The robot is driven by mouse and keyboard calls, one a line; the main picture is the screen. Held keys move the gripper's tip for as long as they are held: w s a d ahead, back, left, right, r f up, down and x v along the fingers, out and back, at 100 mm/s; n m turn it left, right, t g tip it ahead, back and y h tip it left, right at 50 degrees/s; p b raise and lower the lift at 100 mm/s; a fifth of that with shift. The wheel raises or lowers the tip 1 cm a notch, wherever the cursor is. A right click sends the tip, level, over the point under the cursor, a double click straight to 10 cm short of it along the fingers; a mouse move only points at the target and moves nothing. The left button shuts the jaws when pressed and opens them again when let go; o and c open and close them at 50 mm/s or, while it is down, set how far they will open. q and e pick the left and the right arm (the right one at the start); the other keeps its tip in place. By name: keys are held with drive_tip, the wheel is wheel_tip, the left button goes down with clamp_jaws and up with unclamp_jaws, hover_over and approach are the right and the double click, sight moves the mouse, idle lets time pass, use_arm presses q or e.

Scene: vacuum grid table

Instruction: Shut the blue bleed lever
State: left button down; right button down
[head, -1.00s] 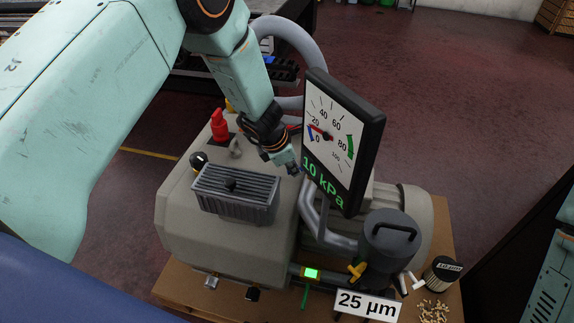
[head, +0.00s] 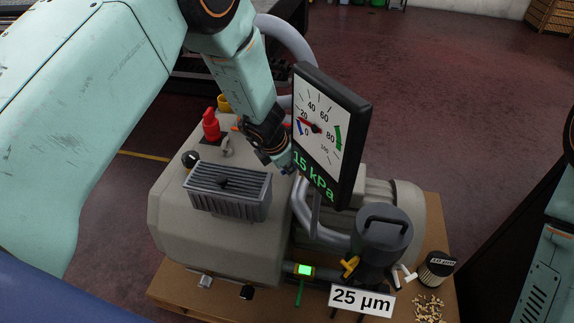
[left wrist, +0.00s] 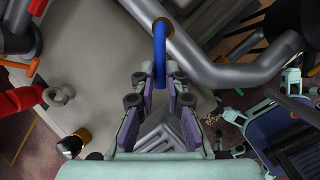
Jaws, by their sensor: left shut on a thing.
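The blue bleed lever (left wrist: 160,48) shows in the left wrist view as a curved blue bar below a brass-coloured ring on a grey pipe. My left gripper (left wrist: 161,84) is shut on its lower end, with one finger on each side. In the head view my left gripper (head: 281,162) is beside the lower left edge of the gauge panel (head: 331,137), above the beige pump (head: 220,234). I cannot make out the lever there. The gauge display reads 15 kPa, its red needle near 20.
A ribbed grey box (head: 228,205), a red valve (head: 211,125) and a black knob (head: 190,159) are on the pump, left of the gripper. A dark canister (head: 383,235) and a 25 µm sign (head: 361,301) are at front right. Grey pipes run close by.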

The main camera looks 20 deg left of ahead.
use_arm(q)
drive_tip(key=c, duration=1.4)
unclamp_jaws()
drive_tip(key=shift+o, duration=0.2)
drive_tip(key=shift+r, duration=0.1)
drive_tip(key=v, duration=1.2)
